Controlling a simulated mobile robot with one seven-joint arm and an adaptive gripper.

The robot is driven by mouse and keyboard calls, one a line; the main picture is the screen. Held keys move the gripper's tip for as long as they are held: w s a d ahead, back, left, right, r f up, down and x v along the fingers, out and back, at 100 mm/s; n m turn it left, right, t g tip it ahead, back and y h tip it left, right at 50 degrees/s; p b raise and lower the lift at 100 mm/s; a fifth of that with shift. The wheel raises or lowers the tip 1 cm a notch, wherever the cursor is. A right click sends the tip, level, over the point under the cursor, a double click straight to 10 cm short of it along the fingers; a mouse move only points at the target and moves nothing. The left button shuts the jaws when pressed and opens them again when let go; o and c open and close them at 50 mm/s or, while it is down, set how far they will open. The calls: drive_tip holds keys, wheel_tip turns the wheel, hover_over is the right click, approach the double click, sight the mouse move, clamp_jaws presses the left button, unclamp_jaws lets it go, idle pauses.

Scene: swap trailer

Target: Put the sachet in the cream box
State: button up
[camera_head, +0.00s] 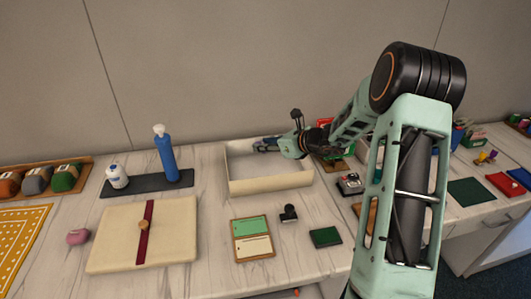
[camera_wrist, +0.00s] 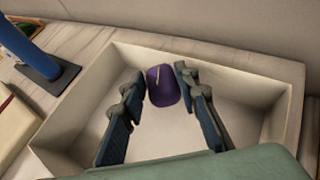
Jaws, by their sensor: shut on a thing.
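The cream box (camera_head: 270,186) is an open, shallow box on the table near the wall; its pale wall also shows in the wrist view (camera_wrist: 268,72). My gripper (camera_head: 266,146) reaches in over the box from the right. In the wrist view, my gripper (camera_wrist: 159,88) has its two fingers shut on the purple sachet (camera_wrist: 163,86), which sits between the fingertips. The sachet shows against the box's inside; whether it touches the floor of the box cannot be told. I cannot make out the sachet in the head view.
A blue bottle (camera_head: 166,155) and a white bottle (camera_head: 117,177) stand on a dark mat left of the box. A black stamp (camera_head: 289,214) and a green-and-cream card board (camera_head: 252,238) lie in front. Several small items crowd the right side, behind my arm.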

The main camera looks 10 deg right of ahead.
sight(265, 153)
drive_tip(key=shift+w+d+f, duration=0.2)
drive_tip(key=shift+w+f, duration=0.2)
drive_tip(key=shift+f, duration=1.65)
drive_tip(key=shift+f, duration=0.1)
drive_tip(key=shift+f+b, duration=0.15)
drive_tip(key=shift+b, duration=0.25)
drive_tip(key=o, duration=0.7)
drive_tip(key=shift+r, duration=0.25)
drive_tip(key=v, duration=1.2)
drive_tip(key=shift+p, duration=0.4)
